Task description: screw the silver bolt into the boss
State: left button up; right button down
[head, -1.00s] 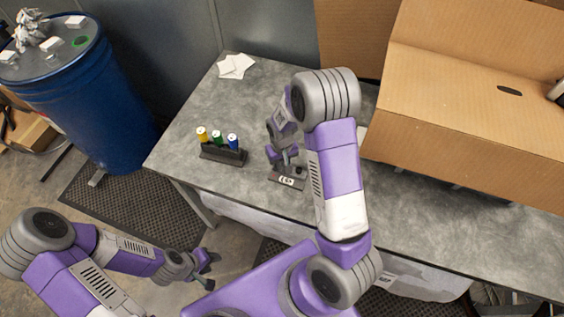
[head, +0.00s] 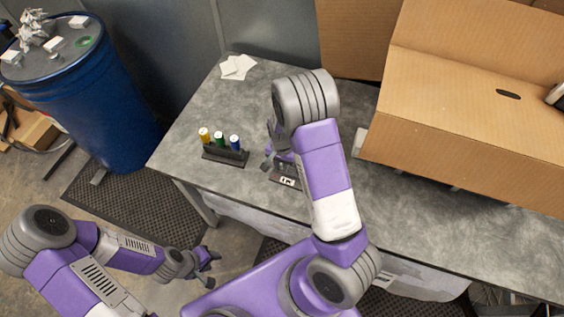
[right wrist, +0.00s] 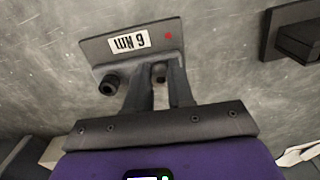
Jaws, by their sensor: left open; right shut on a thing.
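A dark fixture plate (head: 287,181) lies on the table near its front edge. In the right wrist view the plate (right wrist: 98,47) shows a white "6 Nm" label and a red dot. A dark round boss (right wrist: 108,84) stands at its left edge in that view. My right gripper (right wrist: 159,84) is over the plate's near edge, beside the boss. It is shut on a small greyish piece, apparently the silver bolt (right wrist: 159,73), mostly hidden by the fingers. Whether the bolt touches the plate cannot be told. My left gripper (head: 206,258) is open and empty, off the table.
A black rack (head: 225,154) with yellow, green and blue capped cylinders stands left of the plate. White cards (head: 238,66) lie at the back. A large cardboard box (head: 455,150) fills the table's right. A blue drum (head: 95,105) stands left of the table.

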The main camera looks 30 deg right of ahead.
jog(key=m+p, duration=0.1)
jog(key=m, duration=0.3)
jog(key=shift+a+p, duration=0.1)
jog(key=shift+p, duration=0.25)
jog(key=c, duration=1.2)
grip_release()
